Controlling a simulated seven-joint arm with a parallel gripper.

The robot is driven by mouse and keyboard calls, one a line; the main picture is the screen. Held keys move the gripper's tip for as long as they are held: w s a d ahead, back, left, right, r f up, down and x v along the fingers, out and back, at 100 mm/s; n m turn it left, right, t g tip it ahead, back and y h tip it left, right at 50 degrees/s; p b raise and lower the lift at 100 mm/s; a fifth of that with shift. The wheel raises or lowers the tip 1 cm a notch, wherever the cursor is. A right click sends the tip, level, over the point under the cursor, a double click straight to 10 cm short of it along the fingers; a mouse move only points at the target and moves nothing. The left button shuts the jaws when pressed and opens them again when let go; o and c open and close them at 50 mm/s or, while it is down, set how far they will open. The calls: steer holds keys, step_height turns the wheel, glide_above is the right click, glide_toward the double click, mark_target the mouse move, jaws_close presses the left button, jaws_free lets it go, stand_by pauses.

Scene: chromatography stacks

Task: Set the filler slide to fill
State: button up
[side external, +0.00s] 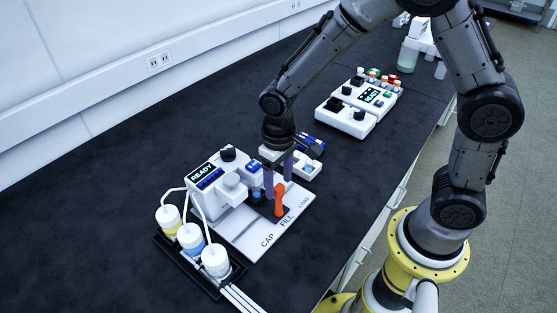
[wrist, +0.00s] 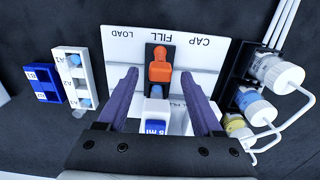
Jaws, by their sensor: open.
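The filler slide is a dark carriage with an orange handle (side external: 280,200), which also shows in the wrist view (wrist: 160,64). It sits on a white plate (side external: 248,239) marked CAP, FILL and LOAD. In the wrist view the handle lines up with the FILL mark. A blue-topped item (wrist: 157,91) sits in the carriage behind the handle. My gripper (side external: 278,187) is open, with its two purple fingers low over the plate. In the wrist view the fingers (wrist: 160,88) lie on either side of the slide, with a gap to it. I cannot tell whether they touch anything.
The white filler unit (side external: 229,187) with a READY screen stands behind the plate. Tubed bottles (side external: 190,238) stand in a black rack at its left. White and blue vial racks (wrist: 74,82) are beside the plate. Another white station (side external: 350,112) stands farther back. Dark table is free around them.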

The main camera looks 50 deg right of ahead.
step_height(320, 180, up, 13)
stand_by(0.3)
steer(key=s+d+r+m+t, duration=0.1)
steer(key=s+d+r+t, duration=0.2)
steer(key=s+d+r, duration=0.5)
steer(key=s+f+n+t, duration=0.1)
steer(key=s+f+t, duration=0.1)
steer(key=s, duration=0.7)
steer(key=shift+d+t, duration=0.25)
steer(key=shift+t, duration=0.05)
stand_by(0.5)
